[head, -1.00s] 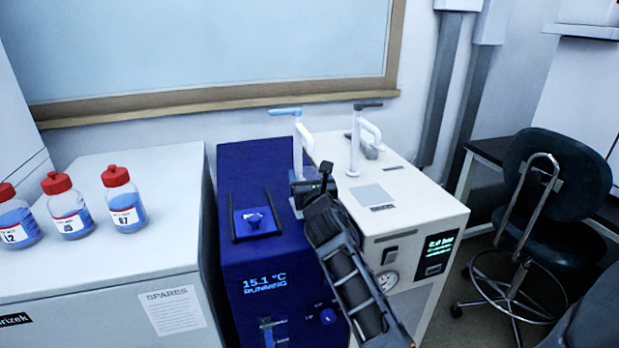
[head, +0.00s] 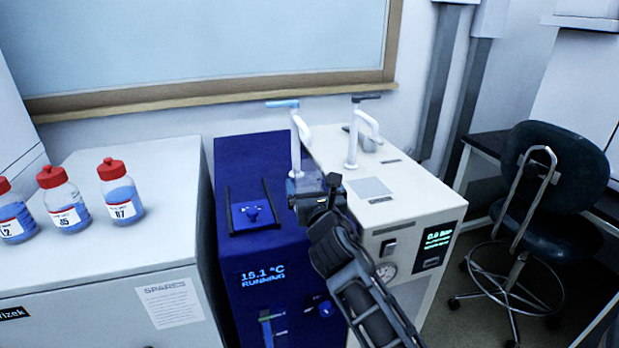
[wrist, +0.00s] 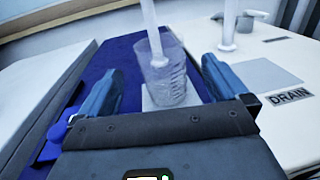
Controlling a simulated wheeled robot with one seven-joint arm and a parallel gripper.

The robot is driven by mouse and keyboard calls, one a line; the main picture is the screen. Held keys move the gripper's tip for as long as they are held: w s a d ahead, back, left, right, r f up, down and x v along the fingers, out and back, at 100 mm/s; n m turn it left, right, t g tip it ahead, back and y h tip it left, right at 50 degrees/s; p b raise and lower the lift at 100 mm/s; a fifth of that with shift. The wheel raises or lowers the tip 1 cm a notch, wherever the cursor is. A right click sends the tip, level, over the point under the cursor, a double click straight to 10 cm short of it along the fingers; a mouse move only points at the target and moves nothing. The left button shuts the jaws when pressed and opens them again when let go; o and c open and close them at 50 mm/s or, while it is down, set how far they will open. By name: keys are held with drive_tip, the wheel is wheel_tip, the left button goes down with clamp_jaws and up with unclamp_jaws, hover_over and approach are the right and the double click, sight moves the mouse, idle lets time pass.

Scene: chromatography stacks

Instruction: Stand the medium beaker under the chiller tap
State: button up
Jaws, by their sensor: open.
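A clear beaker (wrist: 168,75) stands on a pale square at the right side of the blue chiller (head: 258,160). It is partly hidden by my gripper in the head view (head: 298,186). The chiller tap (head: 295,145) is a white post with a blue handle, right by the beaker; its post also shows behind the beaker in the wrist view (wrist: 149,18). I cannot tell exactly how the spout lines up over the beaker. My gripper (wrist: 161,68) is open, its blue fingers on either side of the beaker with visible gaps; it also shows in the head view (head: 317,192).
A cream unit (head: 400,190) with a dark-handled tap (head: 353,140) and a DRAIN label (wrist: 291,95) stands close on the right. A grey cabinet (head: 110,245) with red-capped bottles (head: 121,192) is on the left.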

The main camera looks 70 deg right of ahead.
drive_tip(key=shift+v, duration=1.8)
